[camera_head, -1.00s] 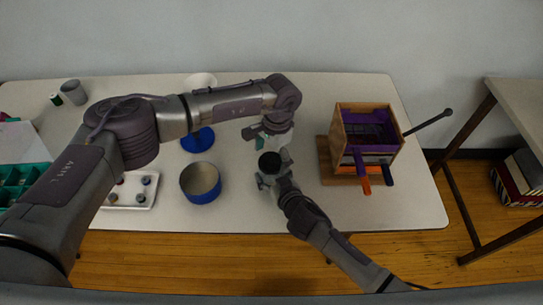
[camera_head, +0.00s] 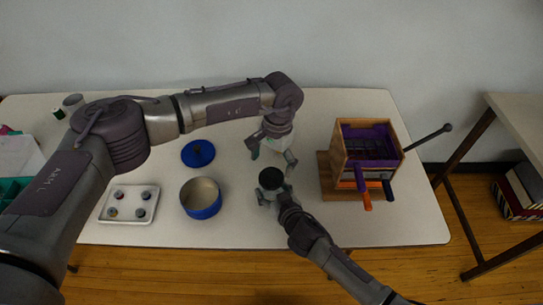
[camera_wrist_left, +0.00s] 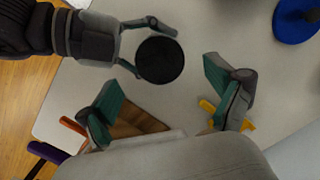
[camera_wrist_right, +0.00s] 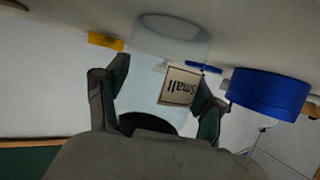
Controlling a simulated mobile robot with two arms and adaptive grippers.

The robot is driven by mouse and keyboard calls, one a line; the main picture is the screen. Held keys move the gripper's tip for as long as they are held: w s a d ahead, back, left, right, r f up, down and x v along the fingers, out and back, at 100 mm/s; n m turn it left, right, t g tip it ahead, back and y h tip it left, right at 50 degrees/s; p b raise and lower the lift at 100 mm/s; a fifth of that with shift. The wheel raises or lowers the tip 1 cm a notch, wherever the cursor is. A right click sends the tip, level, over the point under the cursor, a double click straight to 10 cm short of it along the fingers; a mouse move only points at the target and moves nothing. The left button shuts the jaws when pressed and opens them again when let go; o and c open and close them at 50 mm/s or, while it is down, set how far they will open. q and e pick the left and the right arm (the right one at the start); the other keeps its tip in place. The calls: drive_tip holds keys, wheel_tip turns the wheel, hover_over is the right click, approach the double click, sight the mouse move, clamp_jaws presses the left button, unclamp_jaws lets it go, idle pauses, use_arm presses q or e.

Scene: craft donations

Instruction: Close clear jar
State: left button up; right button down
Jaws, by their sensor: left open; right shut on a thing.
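A black round lid (camera_head: 271,179) is held in my right gripper (camera_head: 272,192), above the table's middle. The lid also shows as a black disk in the left wrist view (camera_wrist_left: 160,60). A clear jar (camera_wrist_right: 172,38) shows faintly in the right wrist view, beyond my right gripper and apart from the lid. My left gripper (camera_head: 271,154) is open above the table, just behind the lid in the head view. Its fingers (camera_wrist_left: 165,103) are spread with nothing gripped between them. In the head view the jar is hard to make out around the left gripper.
A blue pot (camera_head: 201,206) and blue lid (camera_head: 198,153) are left of the grippers. A white tray (camera_head: 127,213) with small jars lies further left. A wooden box (camera_head: 368,128) stands right, its handles sticking out.

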sight(271, 177)
use_arm(q)
drive_tip(key=n, duration=0.4)
drive_tip(key=shift+r, duration=0.1)
drive_tip(key=n, duration=0.4)
drive_tip(key=shift+r+n, duration=0.1)
drive_tip(key=shift+n, duration=0.3)
drive_tip(key=n, duration=0.6)
drive_tip(key=shift+r, duration=0.2)
drive_tip(key=n, duration=0.4)
drive_tip(key=shift+r+n, duration=0.1)
drive_tip(key=shift+n, duration=0.2)
drive_tip(key=n, duration=0.4)
drive_tip(key=shift+r, duration=0.15)
drive_tip(key=n, duration=0.6)
drive_tip(key=shift+r+h, duration=0.15)
drive_tip(key=shift+h, duration=0.15)
drive_tip(key=n, duration=0.4)
drive_tip(key=shift+r+n+t, duration=0.15)
drive_tip(key=shift+n+t, duration=0.15)
drive_tip(key=shift+n, duration=0.1)
drive_tip(key=n, duration=0.6)
drive_tip(key=shift+s+r, duration=0.1)
drive_tip(key=shift+r, duration=0.05)
drive_tip(key=n, duration=0.6)
drive_tip(key=shift+a+r, duration=0.1)
drive_tip(key=shift+r, duration=0.1)
drive_tip(key=n, duration=0.5)
drive_tip(key=shift+r, duration=0.15)
drive_tip(key=shift+f, duration=4)
